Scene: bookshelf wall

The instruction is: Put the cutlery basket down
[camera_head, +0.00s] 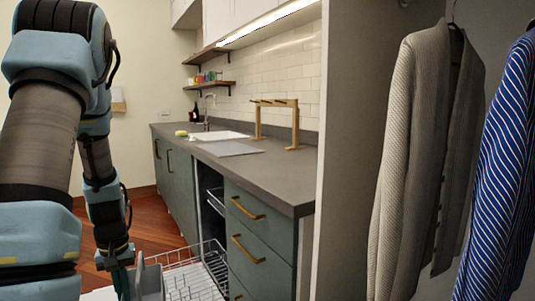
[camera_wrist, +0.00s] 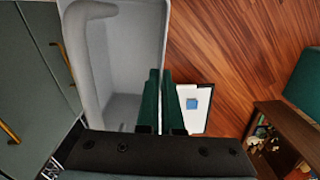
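The cutlery basket is a light grey plastic container with a raised handle. It shows in the head view (camera_head: 151,281) at the bottom left, partly cut off by the frame, and fills the upper left middle of the wrist view (camera_wrist: 124,60). My gripper (camera_head: 122,284) points down at the basket's left side in the head view. In the wrist view its two green fingers (camera_wrist: 160,90) are close together with the basket's right wall between them. The basket appears held there. Its underside is hidden, so I cannot tell whether it touches anything.
A pulled-out wire dish rack (camera_head: 195,279) lies just right of the basket, below the grey counter (camera_head: 265,177). A drawer unit (camera_head: 258,238) stands right of it. The wrist view shows wooden floor (camera_wrist: 225,45), a white panel (camera_wrist: 188,118) and a brown shelf (camera_wrist: 277,130).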

